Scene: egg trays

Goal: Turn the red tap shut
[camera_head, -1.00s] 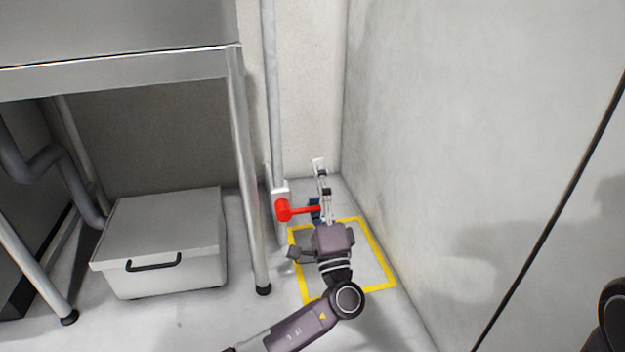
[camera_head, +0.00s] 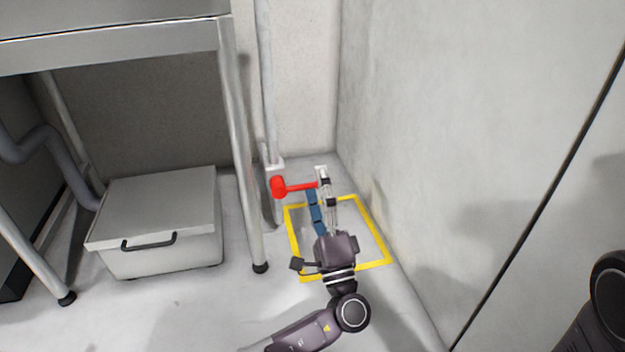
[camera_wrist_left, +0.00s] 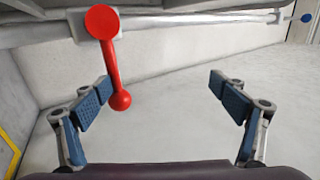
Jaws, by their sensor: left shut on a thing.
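The red tap (camera_head: 279,187) sits on the grey pipe at the back corner, its lever pointing right in the head view. The ball overlaps the left finger pad; the other pad stands apart, with floor showing between. Whether the ball touches the pad is hard to tell. My right gripper is out of frame.
A yellow floor square (camera_head: 376,228) lies under my left gripper. A steel table (camera_head: 110,45) with a front leg (camera_head: 243,150) stands left of the tap. A lidded grey box (camera_head: 165,205) sits beneath it. A pale wall (camera_head: 460,140) closes the right side.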

